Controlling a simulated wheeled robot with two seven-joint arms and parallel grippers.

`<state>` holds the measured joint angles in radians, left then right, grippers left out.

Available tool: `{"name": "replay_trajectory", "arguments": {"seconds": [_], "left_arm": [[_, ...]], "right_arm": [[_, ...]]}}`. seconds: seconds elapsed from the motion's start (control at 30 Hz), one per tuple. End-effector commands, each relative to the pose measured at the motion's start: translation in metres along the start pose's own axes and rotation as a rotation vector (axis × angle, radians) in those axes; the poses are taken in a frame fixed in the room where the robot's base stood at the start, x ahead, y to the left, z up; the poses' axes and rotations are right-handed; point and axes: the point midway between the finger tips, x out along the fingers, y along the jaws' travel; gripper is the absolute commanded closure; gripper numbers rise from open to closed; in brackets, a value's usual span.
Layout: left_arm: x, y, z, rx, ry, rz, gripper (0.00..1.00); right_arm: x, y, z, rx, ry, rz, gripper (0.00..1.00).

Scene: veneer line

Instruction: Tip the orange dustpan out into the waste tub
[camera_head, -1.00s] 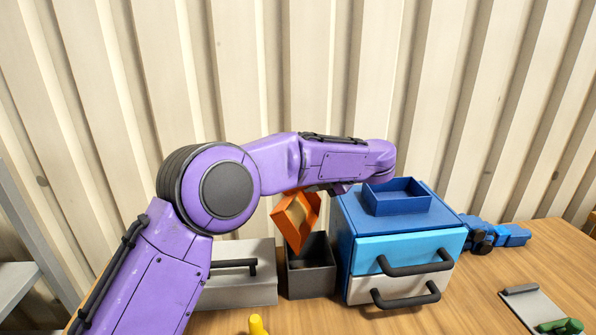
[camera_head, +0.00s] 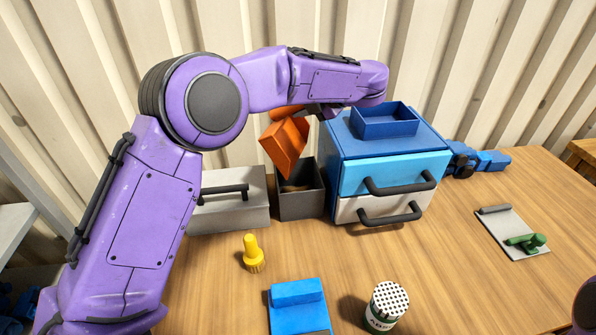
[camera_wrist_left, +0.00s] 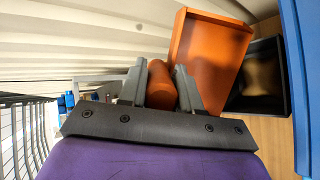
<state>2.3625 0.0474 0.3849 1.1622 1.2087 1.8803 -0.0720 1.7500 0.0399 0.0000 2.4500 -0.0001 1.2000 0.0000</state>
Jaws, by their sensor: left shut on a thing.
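The orange dustpan (camera_head: 286,146) hangs steeply tilted above the waste tub, its open end down and its back towards the head camera. My left gripper (camera_head: 308,112) is shut on its handle; the left wrist view shows the orange handle (camera_wrist_left: 160,85) between both fingers. The dark grey waste tub (camera_head: 300,206) stands on the table just below the pan. Tan matter (camera_head: 296,188) shows inside the tub, and also in the left wrist view (camera_wrist_left: 262,75). The inside of the pan is hidden in the head view. My right gripper is out of view.
A blue drawer unit (camera_head: 385,150) with an open blue tray (camera_head: 384,121) on top stands right of the tub. A grey drawer box (camera_head: 232,205) stands left. A yellow brush (camera_head: 252,252), blue block (camera_head: 298,300) and dotted-top canister (camera_head: 386,304) stand in front.

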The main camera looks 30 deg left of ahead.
Motion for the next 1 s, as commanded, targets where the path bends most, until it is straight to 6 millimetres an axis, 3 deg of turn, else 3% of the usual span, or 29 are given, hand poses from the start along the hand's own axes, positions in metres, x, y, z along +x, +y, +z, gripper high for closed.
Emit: {"name": "replay_trajectory", "arguments": {"seconds": [0.23, 0.43, 0.67, 1.0], "left_arm": [[0.002, 0.001, -0.001, -0.005, 0.002, -0.009, 1.00], [0.035, 0.022, -0.011, -0.077, 0.016, -0.232, 1.00], [0.055, 0.036, -0.017, -0.121, 0.011, -0.394, 1.00], [0.107, 0.052, -0.033, -0.236, 0.011, -0.780, 1.00]], "right_arm": [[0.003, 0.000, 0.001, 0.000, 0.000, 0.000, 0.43], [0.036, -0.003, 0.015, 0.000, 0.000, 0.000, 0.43], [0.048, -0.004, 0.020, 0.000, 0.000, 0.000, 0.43], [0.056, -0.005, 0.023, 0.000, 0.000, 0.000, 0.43]]}}
